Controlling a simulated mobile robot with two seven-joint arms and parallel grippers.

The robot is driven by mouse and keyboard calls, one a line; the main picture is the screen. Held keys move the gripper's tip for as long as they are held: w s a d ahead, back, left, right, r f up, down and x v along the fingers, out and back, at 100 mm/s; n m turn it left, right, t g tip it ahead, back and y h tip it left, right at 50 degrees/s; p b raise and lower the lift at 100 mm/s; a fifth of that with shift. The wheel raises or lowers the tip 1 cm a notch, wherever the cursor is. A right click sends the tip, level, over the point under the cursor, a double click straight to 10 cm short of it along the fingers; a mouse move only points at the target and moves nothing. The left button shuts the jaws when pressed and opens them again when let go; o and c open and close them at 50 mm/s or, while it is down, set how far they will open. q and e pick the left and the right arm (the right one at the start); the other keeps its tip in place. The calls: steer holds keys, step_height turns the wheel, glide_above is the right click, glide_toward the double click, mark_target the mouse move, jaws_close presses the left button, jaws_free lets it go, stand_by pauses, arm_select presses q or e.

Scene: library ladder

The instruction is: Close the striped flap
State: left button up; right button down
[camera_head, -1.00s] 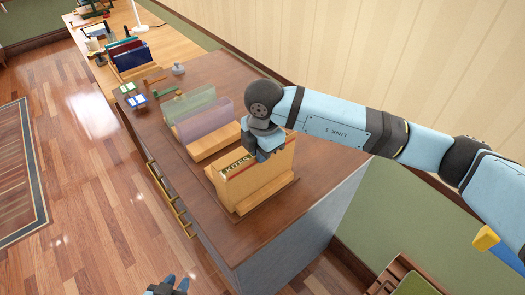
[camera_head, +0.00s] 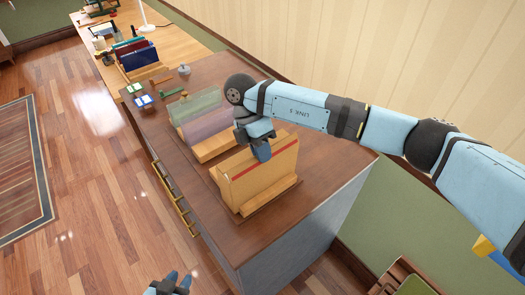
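The striped flap (camera_head: 262,161) is a light wooden panel with a red stripe, on a wooden holder (camera_head: 270,203) near the front of the dark wooden cabinet top. It stands steeply, and no label shows behind it.
A green panel (camera_head: 196,104) and a purple panel (camera_head: 208,124) stand in wooden holders behind the striped one. Small blue and green items (camera_head: 141,98) lie further back. The cabinet top (camera_head: 335,150) is clear to the right. A wooden desk (camera_head: 175,42) stands beyond.

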stand_by(0.3)
steer(key=c, duration=1.3)
jaws_free()
steer(key=b+v, duration=0.1)
steer(key=v, duration=1.2)
steer(key=shift+w+r+b, duration=0.2)
steer(key=shift+r+b, duration=0.1)
steer(key=shift+r, duration=0.05)
steer(key=shift+a, duration=0.1)
